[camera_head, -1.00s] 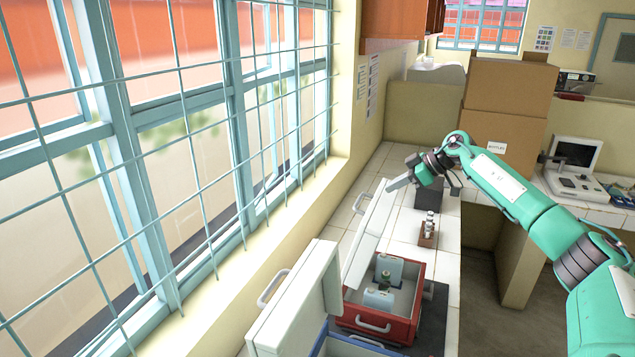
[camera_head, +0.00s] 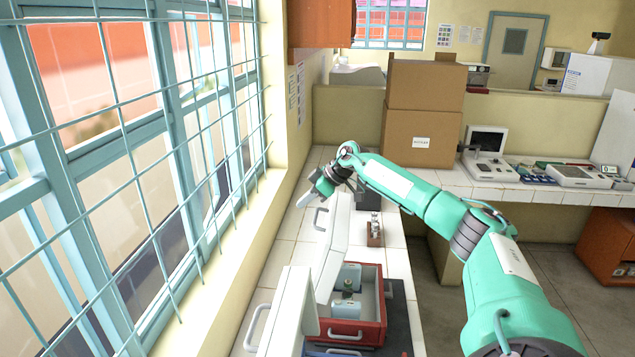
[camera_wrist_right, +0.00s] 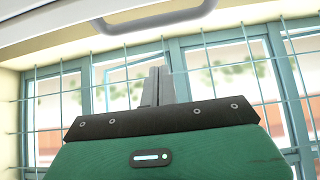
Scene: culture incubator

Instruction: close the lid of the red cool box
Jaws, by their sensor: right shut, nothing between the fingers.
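The red cool box (camera_head: 374,333) stands on the counter, and blue-and-white containers (camera_head: 347,282) show inside it. Its white lid (camera_head: 334,248) is open and stands nearly upright on the window side, with a grey handle (camera_head: 319,219) on its outer face. My right gripper (camera_head: 305,198) is shut and empty at the far upper end of the lid, its fingers pointing toward the window. In the right wrist view, the shut fingers (camera_wrist_right: 157,86) show below a pale edge with a grey handle (camera_wrist_right: 155,20). I cannot tell whether they touch the lid. My left gripper is not in view.
A second cool box with a blue rim (camera_head: 325,351) and a raised white lid (camera_head: 290,312) stands nearer. A small rack with vials (camera_head: 375,232) is beyond the red box. The barred window (camera_head: 180,130) runs along the left. Cardboard boxes (camera_head: 420,120) stand farther back.

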